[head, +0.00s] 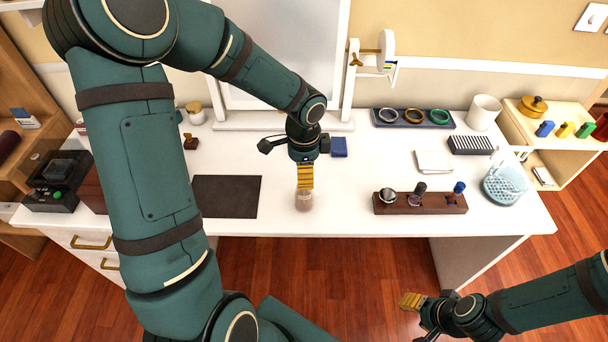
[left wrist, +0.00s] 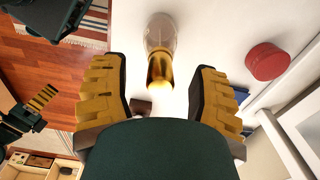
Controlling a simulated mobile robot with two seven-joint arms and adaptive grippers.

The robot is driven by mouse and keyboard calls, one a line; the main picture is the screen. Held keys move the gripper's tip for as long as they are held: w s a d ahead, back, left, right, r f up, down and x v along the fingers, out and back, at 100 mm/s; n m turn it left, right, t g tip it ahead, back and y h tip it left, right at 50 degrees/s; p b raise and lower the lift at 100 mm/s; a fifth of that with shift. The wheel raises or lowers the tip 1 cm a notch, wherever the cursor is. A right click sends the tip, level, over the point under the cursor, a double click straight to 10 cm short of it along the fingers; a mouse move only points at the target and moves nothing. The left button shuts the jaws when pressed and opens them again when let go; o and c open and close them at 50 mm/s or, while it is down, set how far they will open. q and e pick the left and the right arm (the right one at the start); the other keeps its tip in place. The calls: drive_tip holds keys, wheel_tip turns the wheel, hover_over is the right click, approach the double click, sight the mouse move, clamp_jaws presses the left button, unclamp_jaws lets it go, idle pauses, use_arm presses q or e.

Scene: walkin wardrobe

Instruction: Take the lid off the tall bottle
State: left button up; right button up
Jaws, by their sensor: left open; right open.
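The tall bottle (head: 304,200) stands near the front edge of the white counter; it is clear and its upper part is hidden by my left gripper in the head view. In the left wrist view, the bottle (left wrist: 158,32) carries a gold lid (left wrist: 160,68). My left gripper (head: 305,180) points down over it. In the wrist view, its yellow-padded fingers (left wrist: 160,82) are open on either side of the lid, with a gap visible on both sides. My right gripper (head: 411,302) is open and empty, low over the floor in front of the counter.
A dark mat (head: 227,197) lies left of the bottle. A brown wooden rack (head: 425,209) with small items stands right of it, with a blue basket (head: 504,185) beyond. A red round object (left wrist: 267,62) shows in the wrist view. The counter between bottle and rack is clear.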

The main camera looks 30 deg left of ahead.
use_arm(q)
drive_tip(key=shift+f, duration=0.95)
drive_tip(key=shift+r, duration=0.1)
drive_tip(key=c, duration=0.9)
drive_tip(key=shift+c, duration=0.2)
